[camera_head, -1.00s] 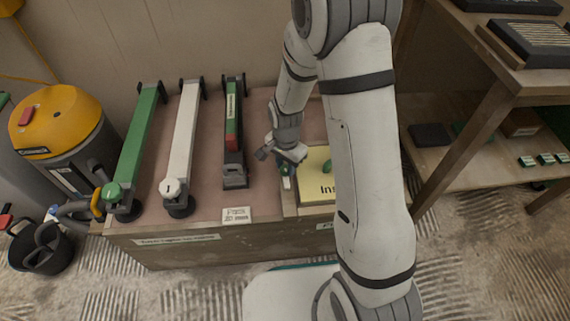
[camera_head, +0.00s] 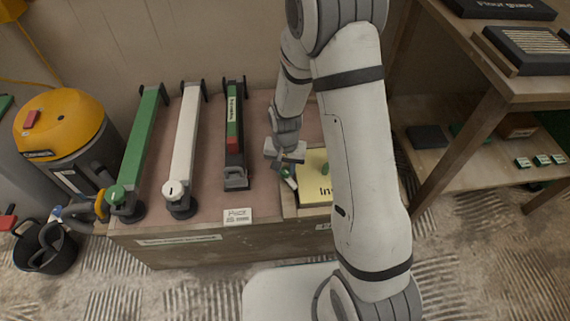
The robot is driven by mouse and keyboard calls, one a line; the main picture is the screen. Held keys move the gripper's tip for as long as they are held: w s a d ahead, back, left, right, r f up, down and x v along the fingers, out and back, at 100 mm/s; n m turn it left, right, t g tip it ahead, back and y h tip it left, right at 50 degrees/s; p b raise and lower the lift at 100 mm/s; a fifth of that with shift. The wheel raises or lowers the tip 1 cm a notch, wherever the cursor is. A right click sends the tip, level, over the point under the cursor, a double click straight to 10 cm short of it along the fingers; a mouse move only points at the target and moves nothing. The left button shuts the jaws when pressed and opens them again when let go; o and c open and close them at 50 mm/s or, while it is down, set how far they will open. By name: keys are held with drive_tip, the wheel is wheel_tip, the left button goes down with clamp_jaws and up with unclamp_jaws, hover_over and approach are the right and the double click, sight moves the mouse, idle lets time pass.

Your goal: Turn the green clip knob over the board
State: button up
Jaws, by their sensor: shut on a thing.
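The yellow board (camera_head: 314,186), with black lettering partly hidden by my arm, lies in a wooden tray at the right of the bench. A small green clip knob (camera_head: 286,173) is at the board's left edge. My gripper (camera_head: 287,175) reaches down there and is shut on this knob, covering part of it. A whitish piece just below the fingers may be part of the clip. A second green clip (camera_head: 325,168) shows at the board's upper middle, close beside my arm. My forearm hides the board's right side.
Green (camera_head: 140,145), white (camera_head: 184,145) and black-red-green (camera_head: 234,140) long tools lie left of the board. A label card (camera_head: 238,215) is at the bench's front edge. A yellow-topped vacuum (camera_head: 60,130) stands left; a wooden shelf (camera_head: 470,130) stands right.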

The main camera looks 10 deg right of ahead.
sight(285, 170)
drive_tip(key=n+p, duration=0.2)
drive_tip(key=n, duration=0.4)
drive_tip(key=shift+r, duration=0.1)
drive_tip(key=n+p, duration=0.1)
drive_tip(key=n, duration=0.5)
drive_tip(key=shift+a, duration=0.1)
idle(0.3)
drive_tip(key=o, duration=1)
wheel_tip(285, 170, up, 8)
drive_tip(key=p, duration=0.3)
drive_tip(key=shift+f, duration=0.2)
